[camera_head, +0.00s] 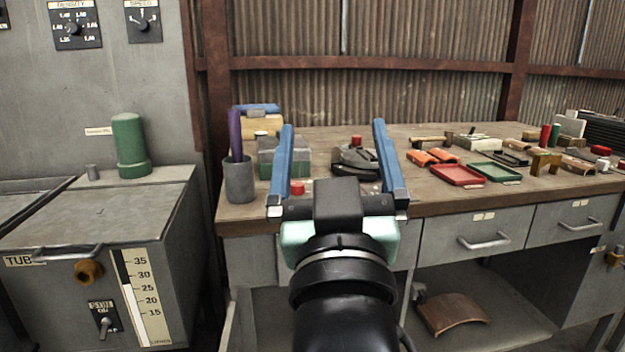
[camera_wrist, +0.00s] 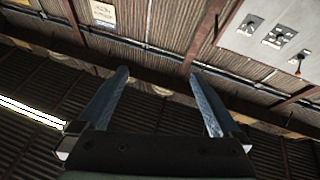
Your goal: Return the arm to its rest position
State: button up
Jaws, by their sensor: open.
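My gripper (camera_head: 334,140) stands upright in the middle of the head view, its two blue fingers wide apart and nothing between them. My dark arm rises below it from the bottom edge. The gripper appears in front of the workbench (camera_head: 460,199) and hides part of its top and front. In the wrist view the gripper (camera_wrist: 157,82) is also open and empty, pointing up toward the corrugated ceiling and beams.
A grey cup (camera_head: 239,181) with a purple item stands on the bench's left end. A red tray (camera_head: 457,175), a green tray (camera_head: 494,172) and several small parts lie to the right. A grey machine (camera_head: 105,235) with a green cylinder (camera_head: 130,140) stands at left.

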jog(key=s+a+r+m+t+p, duration=0.15)
jog(key=s+r+t+p, duration=0.25)
jog(key=s+r, duration=0.95)
notch_tip(320, 180, up, 29)
jog(key=w+p, duration=0.2)
jog(key=p, duration=2.5)
jog(key=shift+w+a+f+p, duration=0.15)
jog(key=shift+a+p, duration=0.15)
jog(key=shift+n, duration=0.25)
